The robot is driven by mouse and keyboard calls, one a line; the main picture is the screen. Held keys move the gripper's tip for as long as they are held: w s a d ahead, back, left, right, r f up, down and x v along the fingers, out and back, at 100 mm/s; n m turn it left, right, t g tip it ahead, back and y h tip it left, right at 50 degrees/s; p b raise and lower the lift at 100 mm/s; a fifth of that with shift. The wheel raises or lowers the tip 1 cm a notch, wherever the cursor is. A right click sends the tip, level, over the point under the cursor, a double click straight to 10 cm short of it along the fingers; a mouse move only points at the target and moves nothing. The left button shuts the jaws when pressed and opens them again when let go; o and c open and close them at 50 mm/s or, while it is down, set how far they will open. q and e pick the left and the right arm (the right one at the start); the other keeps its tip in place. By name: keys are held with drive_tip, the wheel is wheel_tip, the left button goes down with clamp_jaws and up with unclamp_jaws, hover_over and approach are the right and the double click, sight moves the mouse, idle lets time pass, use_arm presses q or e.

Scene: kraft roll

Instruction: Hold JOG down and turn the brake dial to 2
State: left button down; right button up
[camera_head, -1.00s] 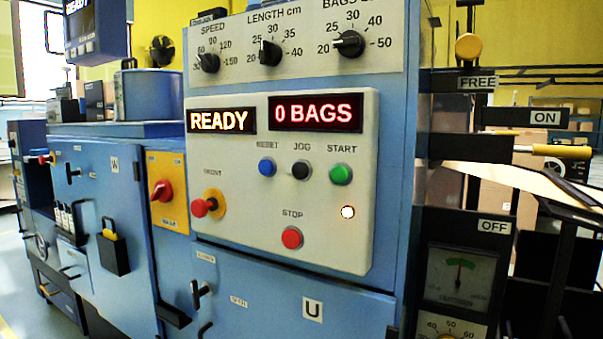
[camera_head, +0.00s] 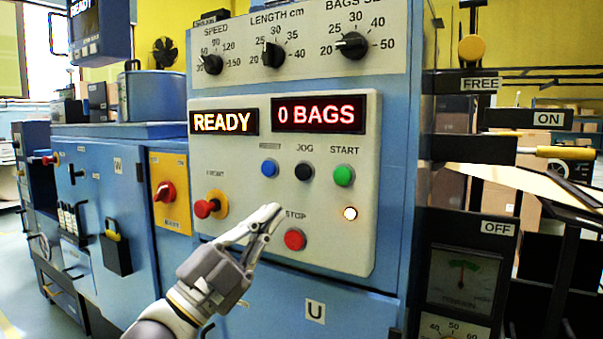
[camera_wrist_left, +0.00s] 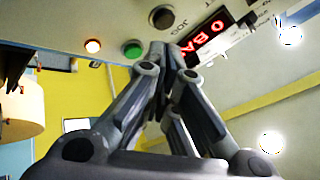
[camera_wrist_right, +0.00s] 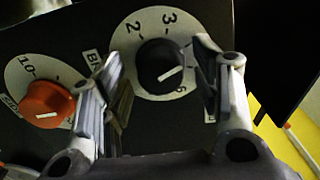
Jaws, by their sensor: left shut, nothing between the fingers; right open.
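The black JOG button (camera_head: 303,171) sits between the blue button and the green START button on the panel. My left gripper (camera_head: 273,213) is shut and empty in front of the panel, below and left of JOG, near the red STOP button (camera_head: 294,239). In the left wrist view JOG (camera_wrist_left: 162,17) lies beyond the closed fingertips (camera_wrist_left: 160,52). The brake dial (camera_wrist_right: 160,62) is a black knob with a white pointer on a white scale; 2 and 3 are readable, its label partly hidden. My right gripper (camera_wrist_right: 158,72) is open, one finger either side of the knob; contact is unclear.
An orange knob (camera_wrist_right: 45,103) with its own scale is left of the brake dial. On the panel, a red mushroom button (camera_head: 205,208) is left of my left gripper. The displays (camera_head: 318,113) read READY and 0 BAGS. A small lamp (camera_head: 350,213) is lit.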

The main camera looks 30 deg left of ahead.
sight(303, 172)
use_arm(q)
drive_tip(key=s+d+r+m+h, duration=0.1)
drive_tip(key=s+r+m+h, duration=0.2)
drive_tip(key=r+m+h, duration=0.1)
drive_tip(key=shift+d+r, duration=0.2)
drive_tip(key=shift+r, duration=0.5)
drive_tip(key=shift+w, duration=4.35)
drive_tip(key=shift+w, duration=0.1)
drive_tip(key=shift+w, duration=0.35)
